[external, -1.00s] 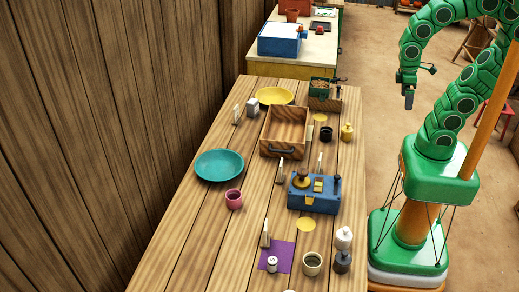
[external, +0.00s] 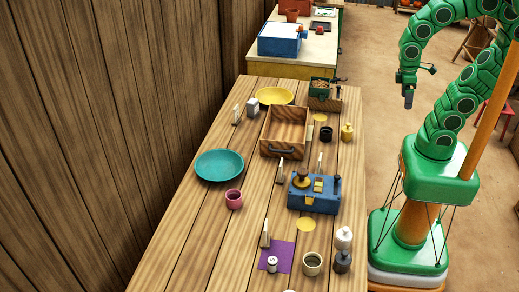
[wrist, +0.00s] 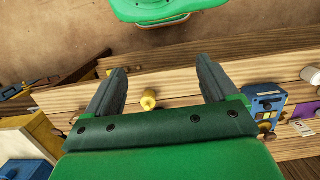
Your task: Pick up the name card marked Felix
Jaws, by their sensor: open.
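Several small pale cards stand upright on the wooden table. One card (external: 237,114) is at the far left, another (external: 280,171) is left of the blue balance box, a third (external: 319,162) is just behind that box, and another (external: 265,233) stands at the purple mat. No writing is legible, so I cannot tell which is marked Felix. My gripper (external: 408,98) hangs off the table's right side, high and apart from every card. In the wrist view my gripper (wrist: 160,76) is open, with nothing between its fingers.
The blue balance box (external: 314,192), wooden tray (external: 272,154), teal plate (external: 219,165), yellow plate (external: 274,95) and pink cup (external: 234,199) stand on the table. A yellow weight (external: 347,132) and dark jar (external: 326,134) are near its right edge. A plank wall bounds the left.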

